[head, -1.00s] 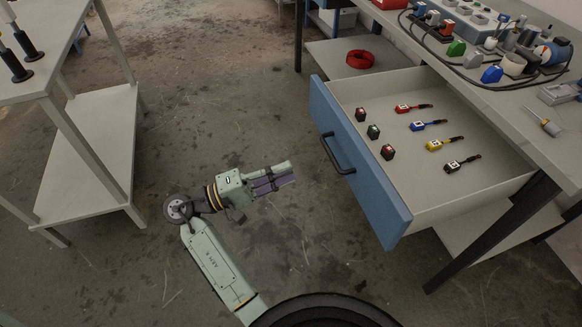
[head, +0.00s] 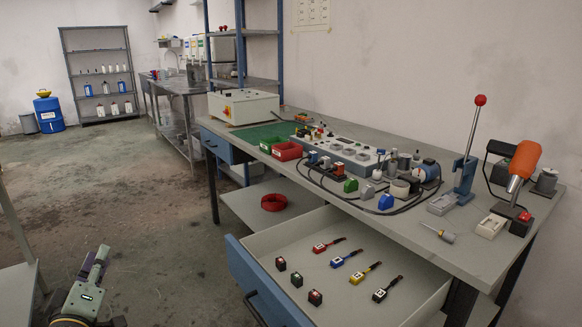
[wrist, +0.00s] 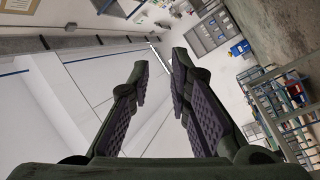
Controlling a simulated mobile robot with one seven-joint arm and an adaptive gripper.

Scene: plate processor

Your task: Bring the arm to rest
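My gripper (head: 97,265) is at the lower left of the head view, over the floor and left of the open drawer (head: 392,309). It points up and away, with dark pads along its fingers. In the wrist view my gripper (wrist: 160,62) shows two padded fingers with a clear gap between them and nothing held. The fingers touch nothing. Most of my arm is below the head view's edge.
The drawer under the workbench (head: 440,234) stands out with small cubes and coloured tagged pieces inside. A red coil (head: 273,202) lies on the lower shelf. A pale table (head: 17,292) is at the left edge. The floor (head: 150,200) between is clear.

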